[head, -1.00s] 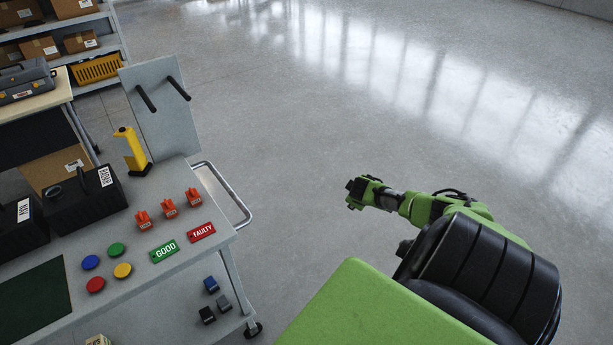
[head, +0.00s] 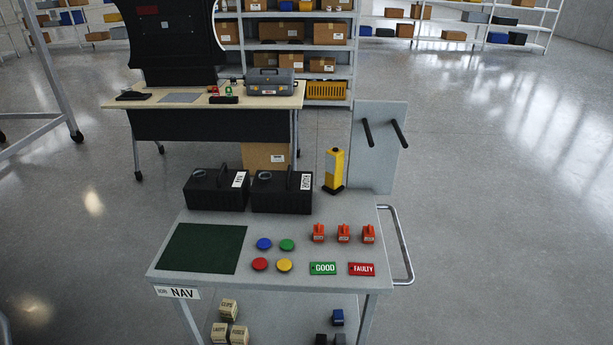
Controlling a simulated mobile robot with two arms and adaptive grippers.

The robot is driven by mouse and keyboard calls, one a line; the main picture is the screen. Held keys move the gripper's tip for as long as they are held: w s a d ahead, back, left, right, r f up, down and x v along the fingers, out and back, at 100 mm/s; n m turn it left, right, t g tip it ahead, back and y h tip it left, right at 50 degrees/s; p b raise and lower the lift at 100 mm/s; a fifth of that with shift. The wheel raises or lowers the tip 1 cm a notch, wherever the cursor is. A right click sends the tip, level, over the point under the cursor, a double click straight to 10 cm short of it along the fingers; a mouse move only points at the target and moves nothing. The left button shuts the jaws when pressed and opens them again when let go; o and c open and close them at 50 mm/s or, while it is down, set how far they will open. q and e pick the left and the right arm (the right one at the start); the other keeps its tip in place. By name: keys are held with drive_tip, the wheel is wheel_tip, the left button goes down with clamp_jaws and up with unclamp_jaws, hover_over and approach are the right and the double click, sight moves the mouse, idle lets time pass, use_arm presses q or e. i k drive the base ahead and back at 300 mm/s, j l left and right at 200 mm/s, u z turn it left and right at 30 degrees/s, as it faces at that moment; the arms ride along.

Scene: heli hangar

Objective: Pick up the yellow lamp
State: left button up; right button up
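The yellow lamp (head: 335,168) stands upright on a dark base at the back right of the grey cart top (head: 200,262). It has a pale panel on its front left side and a dark cap on top. It stands just right of two black boxes and left of the upright grey panel. Neither of my grippers shows in the head view now.
Black boxes (head: 215,190) (head: 282,192) flank the lamp on its left. A grey panel (head: 384,150) with two black pegs rises on its right. Red-orange blocks (head: 343,233), coloured discs (head: 285,245) and GOOD and FAULTY tags lie in front. A rail (head: 402,245) edges the cart's right side.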

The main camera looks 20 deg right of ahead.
sight(333, 178)
drive_tip(key=l+u, duration=0.75)
drive_tip(key=l, duration=0.15)
drive_tip(key=k+l+u, duration=0.15)
drive_tip(key=l+u, duration=0.2)
drive_tip(key=l, duration=0.1)
